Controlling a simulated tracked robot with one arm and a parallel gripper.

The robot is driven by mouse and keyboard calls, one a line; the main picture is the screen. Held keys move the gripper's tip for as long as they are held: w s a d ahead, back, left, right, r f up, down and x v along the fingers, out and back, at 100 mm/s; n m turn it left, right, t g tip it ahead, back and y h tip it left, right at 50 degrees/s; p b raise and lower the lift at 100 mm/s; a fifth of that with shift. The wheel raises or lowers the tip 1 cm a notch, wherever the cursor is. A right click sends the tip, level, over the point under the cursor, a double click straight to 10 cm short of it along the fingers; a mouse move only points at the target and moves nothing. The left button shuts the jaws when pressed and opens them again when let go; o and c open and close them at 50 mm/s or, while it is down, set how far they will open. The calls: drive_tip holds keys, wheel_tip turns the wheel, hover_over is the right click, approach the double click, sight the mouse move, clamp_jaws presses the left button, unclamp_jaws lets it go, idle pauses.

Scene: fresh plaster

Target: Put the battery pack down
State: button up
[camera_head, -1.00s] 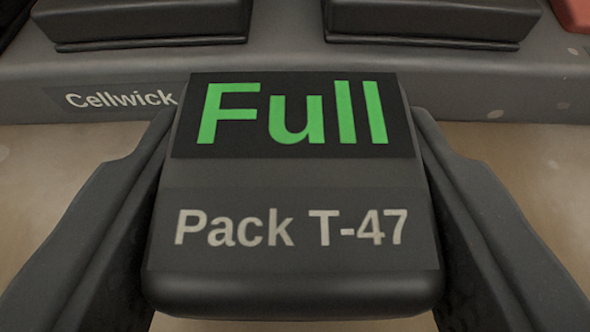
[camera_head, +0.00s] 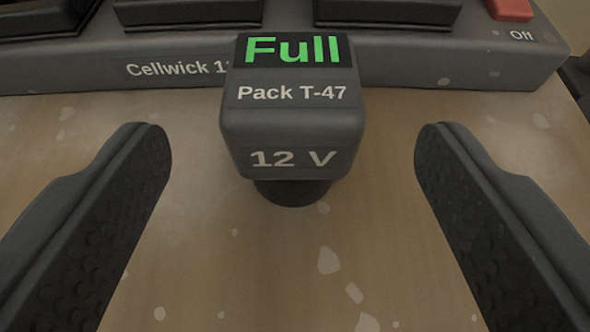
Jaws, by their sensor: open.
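The battery pack (camera_head: 292,120) is a dark grey block with a green "Full" display, the label "Pack T-47" and "12 V" on its near face. A round dark part shows under its near side. It stands on the light wooden surface, in front of the Cellwick unit; whether it touches the unit I cannot tell. My gripper (camera_head: 293,160) is open and empty, with one finger well clear on each side of the pack. The fingertips are nearer to me than the pack's far side.
The long grey Cellwick unit (camera_head: 470,65) runs across the back, with dark bays on top and a red switch (camera_head: 509,9) marked "Off" at its right. Pale plaster spots lie on the wooden surface (camera_head: 300,270), which is otherwise clear in front of the pack.

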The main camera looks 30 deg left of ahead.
drive_tip(key=v, duration=0.5)
drive_tip(key=shift+s+d, duration=0.1)
drive_tip(key=shift+s, duration=0.15)
drive_tip(key=w+d+r+m+t+h, duration=0.15)
drive_tip(key=d+r, duration=0.25)
drive_tip(key=r, duration=0.6)
drive_tip(key=w+d+r+m+t+h, duration=0.1)
drive_tip(key=w+d+r+h, duration=0.2)
drive_tip(key=r, duration=0.7)
drive_tip(key=d+r+m+t+h, duration=0.15)
drive_tip(key=d+r, duration=0.35)
drive_tip(key=r, duration=0.5)
drive_tip(key=s+d+r+m, duration=0.1)
drive_tip(key=s+r, duration=0.7)
drive_tip(key=r, duration=0.3)
drive_tip(key=s+d+r+m+h, duration=0.1)
drive_tip(key=s+r, duration=0.8)
drive_tip(key=r, duration=0.3)
drive_tip(key=shift+m+h, duration=0.3)
drive_tip(key=shift+m, duration=0.1)
drive_tip(key=shift+s, duration=0.15)
